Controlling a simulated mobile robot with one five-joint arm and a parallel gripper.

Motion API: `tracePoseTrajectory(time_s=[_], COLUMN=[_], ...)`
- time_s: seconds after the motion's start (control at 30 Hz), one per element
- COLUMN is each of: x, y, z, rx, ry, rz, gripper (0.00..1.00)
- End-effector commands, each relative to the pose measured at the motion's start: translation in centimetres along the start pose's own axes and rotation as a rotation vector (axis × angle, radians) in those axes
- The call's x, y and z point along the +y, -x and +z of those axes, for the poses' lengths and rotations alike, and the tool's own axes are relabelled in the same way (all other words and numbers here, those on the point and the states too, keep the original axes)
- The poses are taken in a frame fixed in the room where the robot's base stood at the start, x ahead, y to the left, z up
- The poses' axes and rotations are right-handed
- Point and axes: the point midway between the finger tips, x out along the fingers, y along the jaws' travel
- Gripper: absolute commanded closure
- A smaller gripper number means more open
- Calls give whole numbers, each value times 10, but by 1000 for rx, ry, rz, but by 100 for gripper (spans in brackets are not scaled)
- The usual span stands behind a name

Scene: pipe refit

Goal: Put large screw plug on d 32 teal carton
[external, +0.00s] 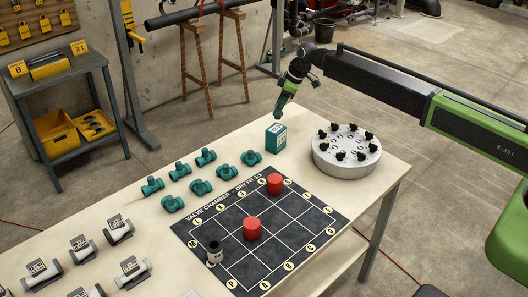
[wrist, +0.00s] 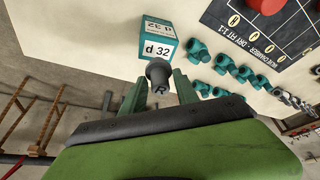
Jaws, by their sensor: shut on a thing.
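My gripper (wrist: 160,90) is shut on a dark grey screw plug (wrist: 158,70), with a letter R showing on it. In the external view my gripper (external: 279,112) points down just above the teal carton (external: 276,138), and the plug is too small or hidden to make out. The carton stands upright near the table's far edge. In the wrist view the carton (wrist: 160,36) has white labels reading "d 32" and lies just beyond the plug. I cannot tell whether the plug touches it.
Several teal fittings (external: 205,158) stand left of the carton. A round grey carousel (external: 346,168) with small black-topped pieces is to its right. White-grey fittings (external: 118,229) stand at the left.

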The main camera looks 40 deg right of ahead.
Motion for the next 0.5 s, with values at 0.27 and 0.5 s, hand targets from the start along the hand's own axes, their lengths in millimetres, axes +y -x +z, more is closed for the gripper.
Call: tracePoseTrajectory(time_s=[0.27,0.5], x=[-3,-3], y=[-12,-46], z=[-2,13], rx=[0,0], ry=[0,0], rz=[0,0], gripper=[100,100])
